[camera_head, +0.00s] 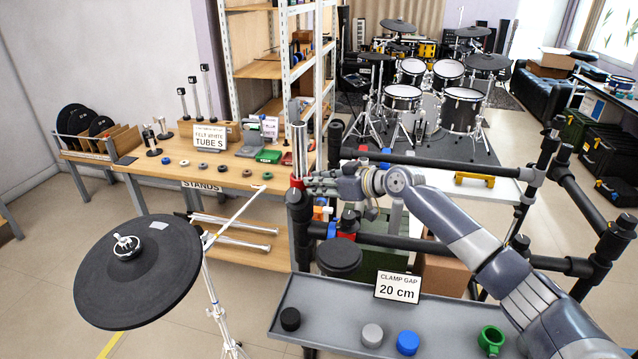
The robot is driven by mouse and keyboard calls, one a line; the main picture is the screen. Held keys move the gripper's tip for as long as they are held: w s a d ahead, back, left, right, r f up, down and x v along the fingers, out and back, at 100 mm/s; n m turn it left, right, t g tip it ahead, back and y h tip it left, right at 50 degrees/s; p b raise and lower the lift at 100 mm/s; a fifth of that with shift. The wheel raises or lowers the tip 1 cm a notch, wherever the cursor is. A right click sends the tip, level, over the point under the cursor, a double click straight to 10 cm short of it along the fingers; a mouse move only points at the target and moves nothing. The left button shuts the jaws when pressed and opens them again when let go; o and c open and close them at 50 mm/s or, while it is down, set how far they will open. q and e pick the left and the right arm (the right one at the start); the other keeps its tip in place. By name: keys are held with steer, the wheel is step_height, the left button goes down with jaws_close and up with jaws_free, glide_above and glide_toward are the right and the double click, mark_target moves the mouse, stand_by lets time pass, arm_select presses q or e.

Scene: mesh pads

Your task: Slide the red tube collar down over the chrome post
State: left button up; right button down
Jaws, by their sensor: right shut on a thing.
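The chrome post (298,150) stands upright near the middle of the head view, above a black upright tube (300,225). The red tube collar (297,183) shows as a small red patch low on the post, near the top of the black tube. It appears to be around the post, but its far side is hidden. My right gripper (308,182) reaches in from the right and is shut on the red collar. My left gripper is not in view.
Black rack tubes (430,160) run right of the post. A black cymbal pad (138,272) stands front left. A grey tray (335,310) with caps, a green clamp (491,339) and a "20 cm" sign lies in front. A wooden bench (225,178) with felts stands behind left.

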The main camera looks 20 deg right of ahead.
steer(key=c, duration=1.4)
jaws_free()
steer(key=shift+s, duration=0.1)
steer(key=v, duration=1.1)
steer(key=shift+s+d+r, duration=0.2)
steer(key=shift+s, duration=0.1)
